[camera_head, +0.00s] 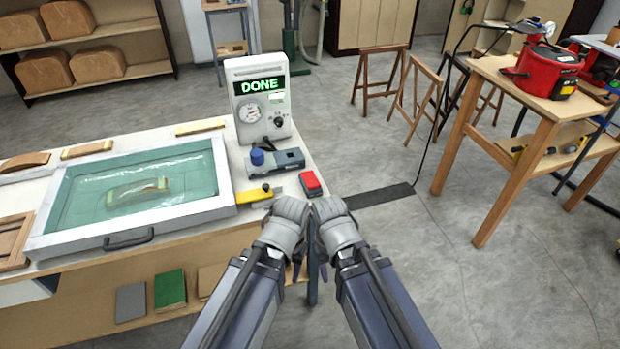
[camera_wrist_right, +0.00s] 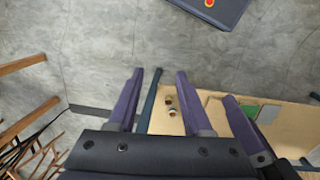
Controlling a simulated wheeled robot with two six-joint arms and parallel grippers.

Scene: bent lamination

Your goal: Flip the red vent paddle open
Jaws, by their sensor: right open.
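The red vent paddle (camera_head: 311,181) sits on a small dark base at the bench's right front corner; whether it is flipped I cannot tell. My left gripper (camera_head: 297,270) and right gripper (camera_head: 323,272) hang side by side just in front of the bench corner, nearer to me than the paddle and apart from it. Their hands partly hide the fingers. In the right wrist view my right gripper (camera_wrist_right: 159,76) is open and empty, its purple fingers spread over the floor. Another purple finger (camera_wrist_right: 238,118) beside it seems to be my left gripper's.
The bench holds a framed teal press bed (camera_head: 225,180), a gauge box (camera_head: 258,100) reading DONE, a blue-knobbed valve block (camera_head: 290,160) and a yellow lever (camera_head: 250,196). A wooden table (camera_head: 490,68) with a red machine (camera_head: 545,70) stands right. Floor between is mostly clear.

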